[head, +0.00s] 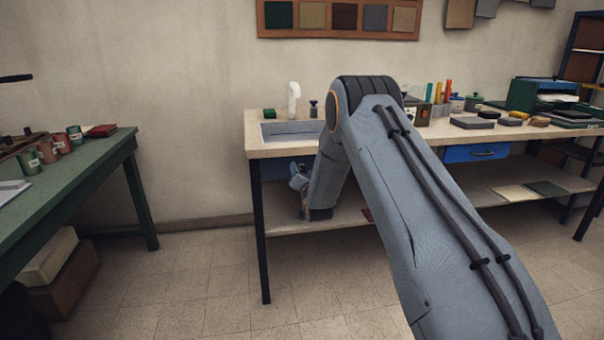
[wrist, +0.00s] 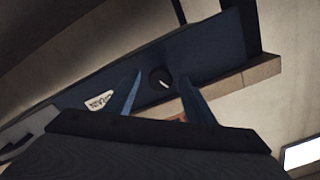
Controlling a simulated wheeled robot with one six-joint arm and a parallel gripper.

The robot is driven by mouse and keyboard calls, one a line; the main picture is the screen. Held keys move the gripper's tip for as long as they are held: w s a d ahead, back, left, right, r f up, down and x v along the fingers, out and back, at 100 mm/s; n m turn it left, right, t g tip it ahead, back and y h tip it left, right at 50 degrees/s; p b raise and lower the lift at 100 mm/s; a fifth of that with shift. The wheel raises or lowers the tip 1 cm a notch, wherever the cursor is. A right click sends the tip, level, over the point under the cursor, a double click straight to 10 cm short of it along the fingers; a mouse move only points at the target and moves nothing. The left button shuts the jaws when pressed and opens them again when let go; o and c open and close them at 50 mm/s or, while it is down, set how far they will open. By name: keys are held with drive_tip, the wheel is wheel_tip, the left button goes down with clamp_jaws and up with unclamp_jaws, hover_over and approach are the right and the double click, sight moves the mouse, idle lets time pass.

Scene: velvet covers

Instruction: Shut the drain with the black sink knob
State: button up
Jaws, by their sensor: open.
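The black sink knob (wrist: 160,78), round with a white pointer mark, sits on a dark blue panel (wrist: 215,45) in the wrist view. My gripper (wrist: 162,82) is open, with one finger on each side of the knob in the picture. I cannot tell how far the fingertips are from the panel, and I see no contact with the knob. In the head view the sink basin (head: 289,131) is set in the counter's left end, and its inside shows little. My arm reaches below the counter edge there and hides the knob.
A white faucet (head: 294,99) stands behind the basin, beside a small dark object (head: 313,109). A lower shelf (head: 340,218) runs under the counter. A white label (wrist: 99,102) is on the panel left of the knob. Open floor (head: 200,275) lies between the counter and the green table (head: 75,180).

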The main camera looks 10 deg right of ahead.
drive_tip(key=c, duration=1.1)
drive_tip(key=shift+o, duration=0.2)
drive_tip(key=shift+n, duration=0.4)
drive_tip(key=n+b, duration=0.1)
drive_tip(key=n, duration=0.7)
drive_tip(key=shift+b, duration=0.4)
drive_tip(key=n, duration=0.5)
drive_tip(key=shift+b, duration=0.3)
drive_tip(key=shift+a+n, duration=0.1)
drive_tip(key=shift+n, duration=1.9)
